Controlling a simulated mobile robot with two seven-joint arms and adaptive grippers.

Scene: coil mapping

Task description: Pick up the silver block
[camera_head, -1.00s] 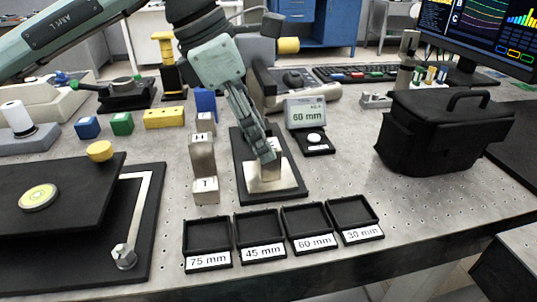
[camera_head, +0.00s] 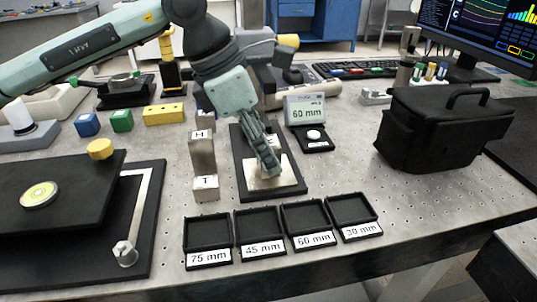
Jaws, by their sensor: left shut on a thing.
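My left gripper (camera_head: 268,168) reaches down from above over a black plate (camera_head: 290,193) near the middle of the table. Its fingers are shut on a silver block (camera_head: 281,172), which shows on the plate around the fingertips. The fingers hide part of the block, and I cannot tell whether it is clear of the plate. Other silver blocks stand to the left: a tall one marked H (camera_head: 202,155) and a low one marked T (camera_head: 207,189). My right gripper is not in view.
Four-sided black trays stand in front, labelled 75 mm (camera_head: 208,262), 45 mm (camera_head: 262,249), 60 mm (camera_head: 314,240) and 30 mm (camera_head: 362,231). A display reading 60 mm (camera_head: 304,112) stands behind the plate. A black bag (camera_head: 440,135) is at right.

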